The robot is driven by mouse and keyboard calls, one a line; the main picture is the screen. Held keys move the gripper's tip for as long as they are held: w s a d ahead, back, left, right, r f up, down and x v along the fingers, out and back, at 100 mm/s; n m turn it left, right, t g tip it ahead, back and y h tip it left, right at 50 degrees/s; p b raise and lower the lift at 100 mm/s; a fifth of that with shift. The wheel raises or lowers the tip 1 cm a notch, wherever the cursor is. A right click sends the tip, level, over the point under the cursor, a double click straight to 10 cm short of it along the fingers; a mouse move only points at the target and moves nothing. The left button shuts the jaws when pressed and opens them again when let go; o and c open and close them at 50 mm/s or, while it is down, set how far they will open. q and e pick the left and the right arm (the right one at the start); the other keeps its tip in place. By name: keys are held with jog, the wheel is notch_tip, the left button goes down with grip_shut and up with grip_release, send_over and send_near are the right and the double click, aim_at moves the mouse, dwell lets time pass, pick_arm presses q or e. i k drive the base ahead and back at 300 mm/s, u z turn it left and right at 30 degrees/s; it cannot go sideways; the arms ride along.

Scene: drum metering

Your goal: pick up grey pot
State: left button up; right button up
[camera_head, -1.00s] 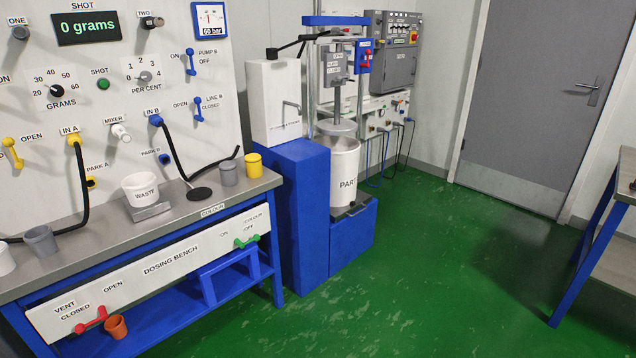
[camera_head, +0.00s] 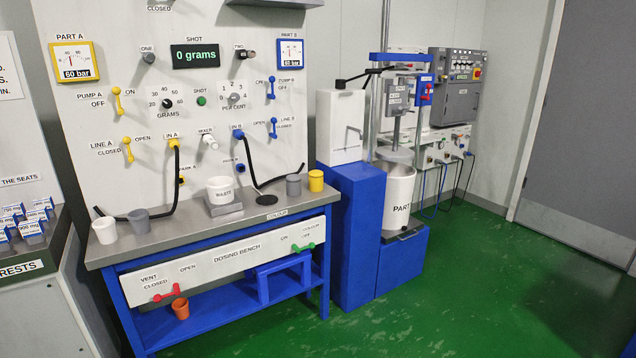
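Two grey pots stand on the steel top of the dosing bench (camera_head: 190,246). One grey pot (camera_head: 139,222) is near the left end, beside a white pot. The other grey pot (camera_head: 293,186) is near the right end, beside a yellow pot. Both look upright. Neither of my grippers is in view, and nothing touches either pot.
A white pot (camera_head: 105,231), a waste pot (camera_head: 220,189) on a small scale, and a yellow pot (camera_head: 316,180) share the bench top. Black hoses arch over it. A blue cabinet (camera_head: 350,240) and drum (camera_head: 398,195) stand right. Green floor (camera_head: 450,290) is open in front.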

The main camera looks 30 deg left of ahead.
aim_at(293, 182)
jog(key=i, duration=1.95)
jog(key=u, duration=1.25)
jog(key=i, duration=1)
jog(key=u, duration=1.2)
